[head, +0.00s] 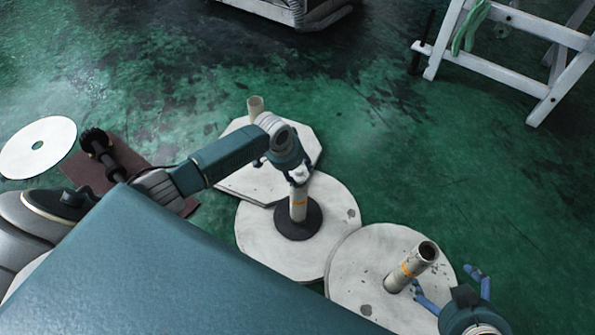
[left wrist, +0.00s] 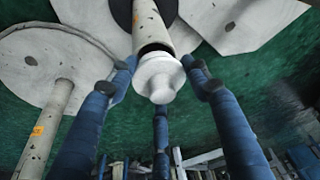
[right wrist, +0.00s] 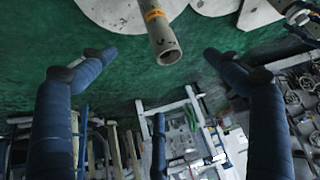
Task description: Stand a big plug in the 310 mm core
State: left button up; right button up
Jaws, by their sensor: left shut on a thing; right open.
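A pale tubular core (head: 298,205) with an orange band stands on a black disc (head: 318,220) over a white round plate (head: 262,250). My left gripper (head: 297,172) is over its top, shut on a white stepped plug (left wrist: 158,78). In the left wrist view the plug is at the core's mouth, with a dark gap showing beside it; how far it is in, I cannot tell. A second banded core (head: 412,265) stands on the right plate. My right gripper (head: 452,290) is open and empty beside it; that core's open end (right wrist: 167,54) shows in the right wrist view. Core lengths are unreadable.
A third, plain core (head: 255,106) stands on an octagonal plate (head: 300,140) behind. A white trestle (head: 500,70) stands at back right. Green floor between is clear.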

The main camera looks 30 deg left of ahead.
jog(key=s, duration=0.1)
jog(key=s+d+f+g, duration=0.1)
jog(key=shift+s+f, duration=0.15)
jog(key=shift+s, duration=0.25)
dwell(0.6)
jog(key=shift+w, duration=0.15)
dwell(0.6)
jog(key=shift+w+a, duration=0.3)
jog(key=shift+r, duration=0.2)
jog(key=shift+w+a+r, duration=0.1)
jog(key=shift+w+r, duration=0.05)
jog(key=shift+w, duration=0.25)
jog(key=shift+w+r+t, duration=0.15)
jog(key=shift+w+t, duration=0.2)
jog(key=shift+t, duration=0.05)
jog(key=shift+w, duration=0.1)
